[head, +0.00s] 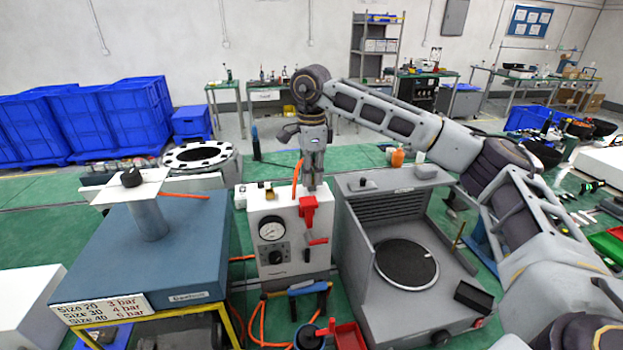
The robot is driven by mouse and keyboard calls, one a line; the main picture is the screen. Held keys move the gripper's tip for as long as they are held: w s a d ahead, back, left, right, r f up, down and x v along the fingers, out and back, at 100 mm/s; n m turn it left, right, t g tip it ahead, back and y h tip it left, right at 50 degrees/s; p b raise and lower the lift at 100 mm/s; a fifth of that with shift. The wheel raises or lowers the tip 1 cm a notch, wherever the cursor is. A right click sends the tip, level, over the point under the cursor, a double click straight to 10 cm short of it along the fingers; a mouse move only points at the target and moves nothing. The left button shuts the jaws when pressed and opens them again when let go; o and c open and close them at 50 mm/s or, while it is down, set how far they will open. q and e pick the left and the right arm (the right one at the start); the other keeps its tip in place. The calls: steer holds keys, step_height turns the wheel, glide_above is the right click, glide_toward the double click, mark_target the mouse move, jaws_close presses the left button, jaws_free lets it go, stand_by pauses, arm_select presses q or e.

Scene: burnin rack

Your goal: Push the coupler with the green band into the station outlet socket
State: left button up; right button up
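My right gripper (312,185) points straight down over the top of the white station box (285,262), close above a red handle (307,209). Its fingers are too small and dark to tell if they are apart or closed on something. A short orange hose piece (297,178) rises just left of the gripper. The box has a round gauge (271,229) on its front. I cannot make out the outlet socket. A dark piece with a bright green ring (590,187) lies far right; I cannot tell if it is the coupler. My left gripper is out of view.
A blue bench (160,258) with a post and white plate (130,188) stands left. A grey machine with a round dark plate (406,263) stands right of the box. Orange hose (258,325) and a red tray (349,337) lie low in front.

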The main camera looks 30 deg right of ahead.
jaws_close()
steer(key=shift+r+p, duration=1.95)
steer(key=shift+r, duration=1.05)
steer(key=shift+o, duration=0.5)
jaws_free()
jaws_close()
